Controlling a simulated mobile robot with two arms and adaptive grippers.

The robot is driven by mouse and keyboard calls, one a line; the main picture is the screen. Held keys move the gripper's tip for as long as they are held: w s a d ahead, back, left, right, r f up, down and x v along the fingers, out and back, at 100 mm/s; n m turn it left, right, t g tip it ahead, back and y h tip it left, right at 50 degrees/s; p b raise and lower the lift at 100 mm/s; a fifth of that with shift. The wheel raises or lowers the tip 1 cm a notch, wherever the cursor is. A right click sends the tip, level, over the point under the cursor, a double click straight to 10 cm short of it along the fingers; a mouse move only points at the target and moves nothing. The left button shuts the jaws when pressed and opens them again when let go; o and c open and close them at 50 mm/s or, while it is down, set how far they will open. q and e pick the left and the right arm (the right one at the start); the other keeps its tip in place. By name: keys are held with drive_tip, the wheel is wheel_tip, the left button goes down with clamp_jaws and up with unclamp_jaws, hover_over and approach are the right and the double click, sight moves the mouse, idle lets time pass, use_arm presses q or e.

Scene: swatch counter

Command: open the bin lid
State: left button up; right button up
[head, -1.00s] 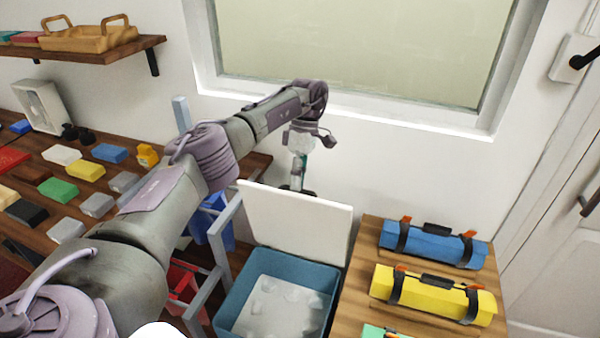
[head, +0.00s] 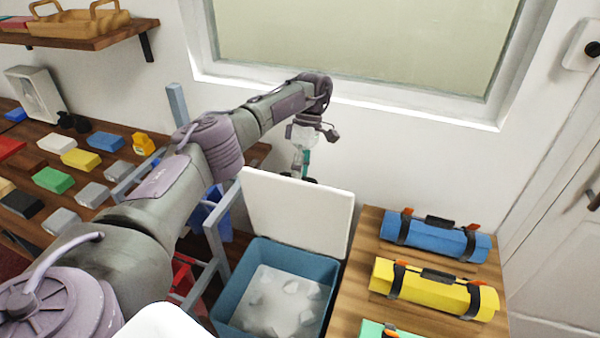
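The bin (head: 228,289) is a blue open-topped box at the lower middle, with several crumpled whitish pieces inside. Its white lid (head: 297,215) stands raised, nearly upright, along the bin's back edge, so the bin is open. My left arm reaches in from the left and over to the wall side. My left gripper (head: 302,163) points down just behind the lid's top edge. Its fingertips are small and partly hidden by the lid, so I cannot tell their opening or whether they touch the lid. My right gripper is not in view.
A wooden counter (head: 350,290) right of the bin holds blue (head: 436,237) and yellow (head: 436,290) strapped rolls. A grey frame (head: 216,243) stands left of the bin. Colored blocks lie on the left counter. The wall and window (head: 370,40) are close behind.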

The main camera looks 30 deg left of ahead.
use_arm(q)
drive_tip(key=shift+s+r, duration=0.3)
drive_tip(key=shift+r, duration=0.05)
wheel_tip(320, 180, up, 10)
drive_tip(key=shift+f, duration=0.15)
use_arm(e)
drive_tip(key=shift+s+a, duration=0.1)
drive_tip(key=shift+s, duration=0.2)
use_arm(q)
drive_tip(key=shift+w, duration=0.1)
